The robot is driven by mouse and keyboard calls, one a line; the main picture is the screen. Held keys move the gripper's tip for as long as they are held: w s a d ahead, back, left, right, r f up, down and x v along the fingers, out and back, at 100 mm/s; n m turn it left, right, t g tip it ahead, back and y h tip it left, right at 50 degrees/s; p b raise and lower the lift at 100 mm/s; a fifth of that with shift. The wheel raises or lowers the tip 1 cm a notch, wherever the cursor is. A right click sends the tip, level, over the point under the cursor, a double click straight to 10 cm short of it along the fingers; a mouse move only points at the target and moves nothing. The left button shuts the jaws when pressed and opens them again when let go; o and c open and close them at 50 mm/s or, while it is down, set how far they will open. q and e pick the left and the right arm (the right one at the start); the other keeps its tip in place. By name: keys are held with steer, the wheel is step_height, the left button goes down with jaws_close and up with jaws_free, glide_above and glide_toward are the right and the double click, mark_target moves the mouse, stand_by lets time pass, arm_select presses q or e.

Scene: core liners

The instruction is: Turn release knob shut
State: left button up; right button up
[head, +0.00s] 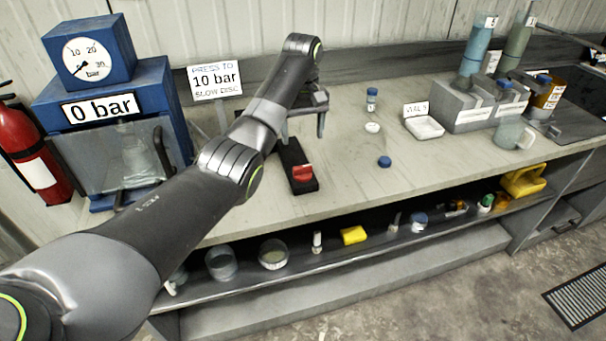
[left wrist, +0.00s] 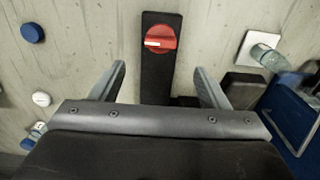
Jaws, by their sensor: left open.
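The release knob (head: 302,174) is red and sits on the front end of a black base plate (head: 288,152) on the bench. In the left wrist view the knob (left wrist: 159,38) has a white mark reaching to its left side. My left gripper (head: 303,132) is open and empty above the back part of the black plate. In the left wrist view its two fingertips (left wrist: 160,67) are spread to either side of the plate, and the knob lies beyond them, apart from both. My right gripper is not in view.
A blue press (head: 165,80) with a "0 bar" label and a dial gauge (head: 87,57) stands at the left. A sign (head: 215,80) reads "10 bar". A blue cap (head: 385,161) and a white cap (head: 372,127) lie right of the knob. A lower shelf holds jars.

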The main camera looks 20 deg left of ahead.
arm_select(q)
steer(key=p, duration=0.2)
glide_above(303, 166)
step_height(303, 166, down, 6)
steer(key=shift+s+r, duration=0.15)
step_height(303, 166, down, 4)
steer(key=shift+f, duration=0.8)
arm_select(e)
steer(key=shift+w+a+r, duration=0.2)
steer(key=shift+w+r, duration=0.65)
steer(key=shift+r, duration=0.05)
arm_select(q)
steer(key=shift+c, duration=0.3)
steer(key=c, duration=0.9)
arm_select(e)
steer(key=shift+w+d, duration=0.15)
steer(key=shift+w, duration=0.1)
